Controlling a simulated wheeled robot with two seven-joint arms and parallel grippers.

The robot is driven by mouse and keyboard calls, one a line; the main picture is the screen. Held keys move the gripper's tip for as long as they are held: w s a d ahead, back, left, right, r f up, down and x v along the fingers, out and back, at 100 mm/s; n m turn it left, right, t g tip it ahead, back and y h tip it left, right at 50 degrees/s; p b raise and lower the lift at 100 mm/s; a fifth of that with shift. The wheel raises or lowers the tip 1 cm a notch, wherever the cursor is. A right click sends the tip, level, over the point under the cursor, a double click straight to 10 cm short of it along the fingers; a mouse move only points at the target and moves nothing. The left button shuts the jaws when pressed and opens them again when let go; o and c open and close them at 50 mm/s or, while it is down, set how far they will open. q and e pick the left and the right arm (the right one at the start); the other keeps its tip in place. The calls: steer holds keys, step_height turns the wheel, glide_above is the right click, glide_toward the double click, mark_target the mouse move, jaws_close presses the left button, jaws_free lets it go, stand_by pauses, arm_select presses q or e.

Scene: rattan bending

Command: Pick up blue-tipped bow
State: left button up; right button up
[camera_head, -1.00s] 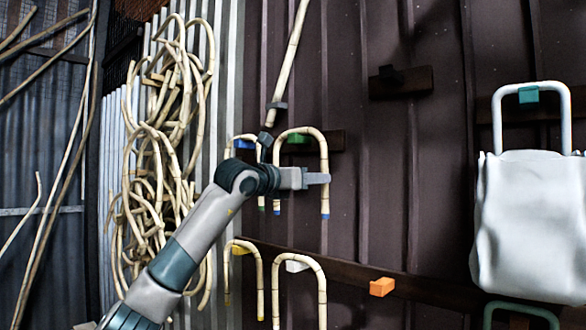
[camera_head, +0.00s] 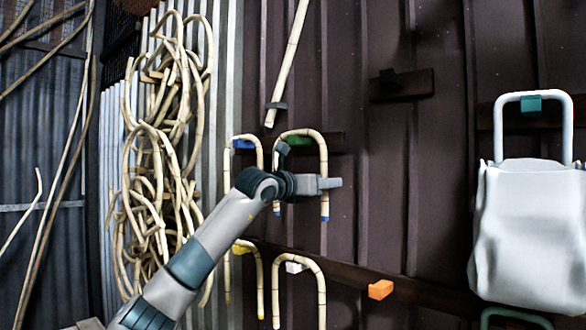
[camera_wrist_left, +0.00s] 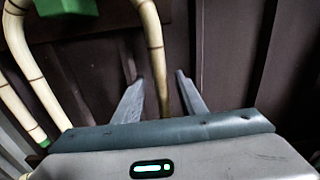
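The blue-tipped bow (camera_head: 303,133) is a pale rattan arch hanging on a green hook (camera_head: 298,141) on the dark wall, with blue ends on both legs. My left gripper (camera_head: 335,183) is at its right leg, above the blue end. In the left wrist view, the open fingers (camera_wrist_left: 160,95) have the bow's leg (camera_wrist_left: 152,45) running down between them, not visibly clamped. The lower end of that leg is hidden behind the gripper body. My right gripper is not in view.
A bow on a blue hook (camera_head: 244,144) hangs close on the left. Two more bows hang below, on a yellow hook (camera_head: 240,249) and a white hook (camera_head: 293,267). An orange hook (camera_head: 380,289) is empty. A white bag (camera_head: 525,235) hangs at right.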

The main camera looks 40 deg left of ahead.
arm_select(q)
steer(key=shift+s, duration=0.1)
jaws_close()
steer(key=shift+r, duration=0.1)
steer(key=shift+r, duration=0.1)
